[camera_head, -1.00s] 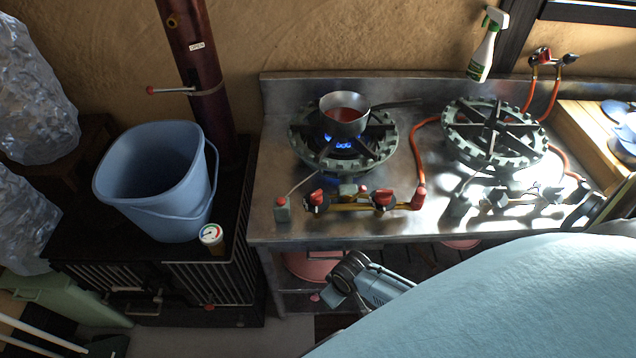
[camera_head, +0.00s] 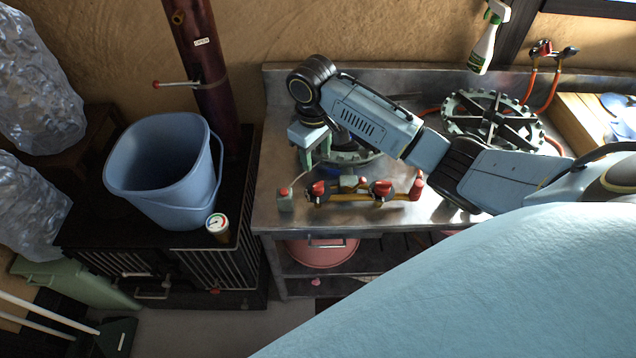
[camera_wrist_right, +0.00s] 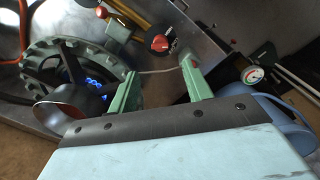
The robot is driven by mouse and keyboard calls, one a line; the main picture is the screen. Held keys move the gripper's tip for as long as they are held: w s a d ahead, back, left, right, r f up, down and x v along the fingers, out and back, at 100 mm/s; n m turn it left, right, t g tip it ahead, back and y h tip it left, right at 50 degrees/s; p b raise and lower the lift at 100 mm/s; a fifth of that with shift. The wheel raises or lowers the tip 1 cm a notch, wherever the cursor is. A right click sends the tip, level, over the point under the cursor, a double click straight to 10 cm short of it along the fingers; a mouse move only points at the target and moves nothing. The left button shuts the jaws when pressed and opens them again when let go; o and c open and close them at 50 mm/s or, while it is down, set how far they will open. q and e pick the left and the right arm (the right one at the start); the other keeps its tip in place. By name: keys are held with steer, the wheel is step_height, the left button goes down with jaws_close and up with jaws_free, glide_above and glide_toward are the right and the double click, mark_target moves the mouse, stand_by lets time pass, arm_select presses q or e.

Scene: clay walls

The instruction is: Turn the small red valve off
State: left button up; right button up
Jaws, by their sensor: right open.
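Two red valve knobs sit on the brass pipe at the front of the left burner: a left knob (camera_head: 318,188) and a right knob (camera_head: 382,188). They look much alike, and I cannot tell which is the small one. The left knob also shows in the wrist view (camera_wrist_right: 160,42), ahead of the fingertips and apart from them. My right gripper (camera_head: 315,155) is open and empty above the left burner, behind the left knob; its green fingers show apart in the wrist view (camera_wrist_right: 160,72). My left gripper is out of view.
A small red-capped igniter box (camera_head: 285,199) stands left of the knobs. My right arm covers much of the left burner. A blue bucket (camera_head: 160,165) and a gauge (camera_head: 217,226) are left of the steel counter (camera_head: 265,190). A second burner (camera_head: 490,120) is at right.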

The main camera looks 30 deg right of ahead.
mark_target(317, 185)
steer(key=f, duration=0.4)
steer(key=f+b, duration=0.1)
steer(key=f, duration=0.7)
steer(key=shift+d+f+b, duration=0.2)
steer(key=shift+d+b, duration=0.1)
steer(key=shift+b, duration=0.1)
steer(key=c, duration=0.9)
steer(key=shift+r+m+p, duration=0.2)
steer(key=shift+m+p, duration=0.3)
steer(key=shift+p, duration=0.35)
steer(key=m+p, duration=0.2)
steer(key=shift+a+p, duration=0.15)
steer(key=shift+p, duration=0.15)
steer(key=shift+w+m+p, duration=0.1)
steer(key=shift+m+p, duration=0.85)
steer(key=shift+m, duration=0.25)
steer(key=shift+f+m+p, duration=0.1)
steer(key=shift+m+p, duration=0.6)
steer(key=shift+m, duration=0.3)
